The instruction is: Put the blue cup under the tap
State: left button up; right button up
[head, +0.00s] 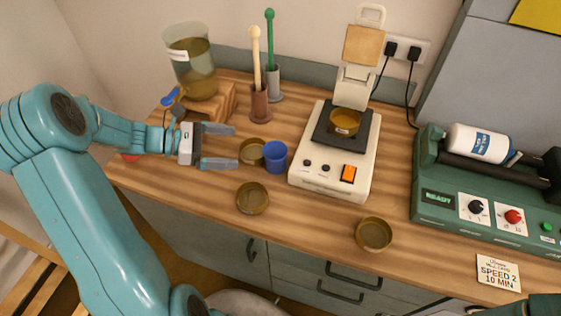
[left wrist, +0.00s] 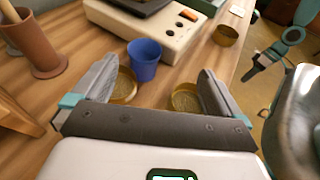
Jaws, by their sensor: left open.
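The blue cup (head: 275,157) stands upright on the wooden table, left of the white scale. It also shows in the left wrist view (left wrist: 144,60), just beyond and between my fingertips. My left gripper (head: 236,147) is open and empty, its fingers pointing right toward the cup with a small gap. A brass dish (head: 251,151) lies between the fingertips and the cup. The tap (head: 171,96) has a blue handle and sits low on the clear tank (head: 191,62), at the back left behind my gripper. My right gripper shows small at the right of the left wrist view.
The tank stands on a wooden stand (head: 205,104). Two pestles in holders (head: 260,103) stand behind the cup. The scale (head: 333,170) is close right of it. More brass dishes (head: 252,198) (head: 374,234) lie near the front edge. A green roller machine (head: 480,190) is at right.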

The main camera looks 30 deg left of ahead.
pick_arm(q)
jog(key=s+a+f+n+y, duration=0.1)
jog(key=s+a, duration=0.1)
jog(key=a, duration=0.2)
jog(key=p, duration=0.2)
send_near(286, 150)
jog(key=shift+s+d+f+t, duration=0.2)
jog(key=shift+s+t, duration=0.05)
jog(key=shift+t, duration=0.05)
jog(key=shift+w+d, duration=0.25)
jog(key=shift+d, duration=0.05)
jog(key=p+x, duration=0.1)
jog(key=x, duration=0.2)
jog(key=shift+w+d+f+p, duration=0.1)
jog(key=shift+w+f+p, duration=0.15)
jog(key=shift+w+p, duration=0.15)
jog(key=shift+w+d+f, duration=0.2)
jog(key=shift+w+d, duration=0.05)
jog(key=shift+d, duration=0.05)
jog(key=shift+s, duration=0.1)
jog(key=shift+c, duration=0.9)
jog(key=c, duration=1)
jog(key=shift+c, duration=0.2)
